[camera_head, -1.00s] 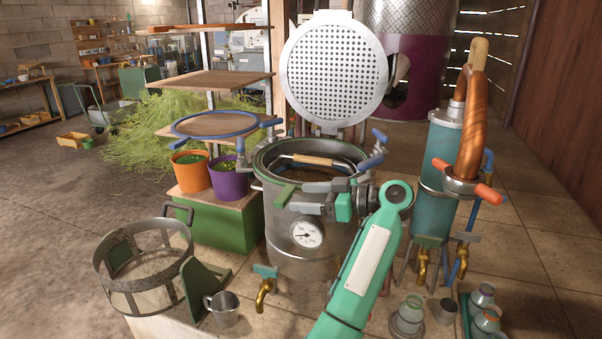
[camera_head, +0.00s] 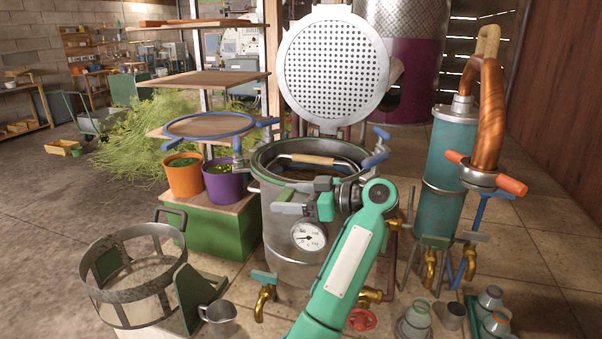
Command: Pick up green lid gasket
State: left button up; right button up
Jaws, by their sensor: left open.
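A green ring, which looks like the lid gasket (camera_head: 258,160), lies along the rim of the open steel still pot (camera_head: 284,238). Its near side is partly hidden by my gripper. My left gripper (camera_head: 277,203) is open over the near rim of the pot, above the dial gauge, with its grey fingers pointing left. I cannot tell whether the fingers touch the ring or stand around it. My right gripper is not in view.
The perforated round lid (camera_head: 332,70) stands raised behind the pot. A wooden-handled bail (camera_head: 312,159) lies across the opening. A mesh basket (camera_head: 137,275) stands front left; the teal condenser (camera_head: 446,165) stands right.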

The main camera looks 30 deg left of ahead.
pick_arm(q)
jog(key=c, duration=1.2)
jog(key=shift+o, duration=0.2)
jog(key=shift+r, duration=0.1)
